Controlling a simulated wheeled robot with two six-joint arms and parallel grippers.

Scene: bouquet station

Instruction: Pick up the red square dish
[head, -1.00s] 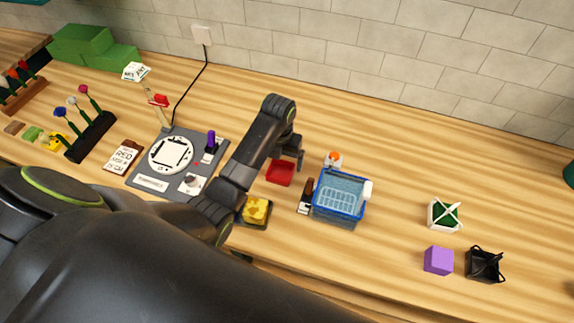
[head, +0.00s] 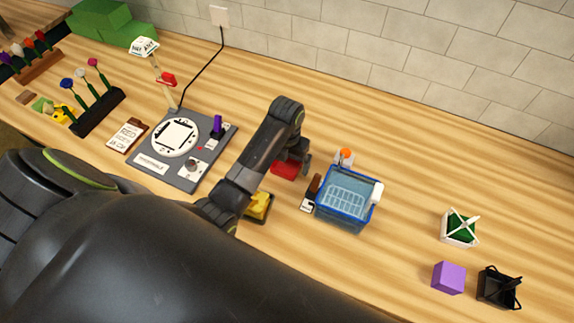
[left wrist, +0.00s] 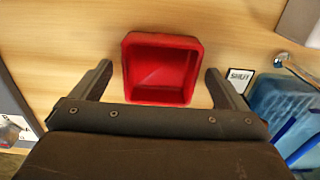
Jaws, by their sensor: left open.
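The red square dish (head: 284,171) sits on the wooden counter, partly covered by my left gripper in the head view. It shows whole in the left wrist view (left wrist: 162,68), empty and with its hollow facing the camera. My left gripper (left wrist: 158,84) is open above the counter, with one finger on either side of the dish and a small gap on each side. In the head view the left gripper (head: 298,166) hangs over the dish. My right gripper is in neither view.
The blue basket (head: 345,203) stands close to the right of the dish. A yellow item (head: 258,205) lies in front of it, and the grey station board (head: 186,184) lies left. A purple cube (head: 448,278) stands far right. Counter behind the dish is clear.

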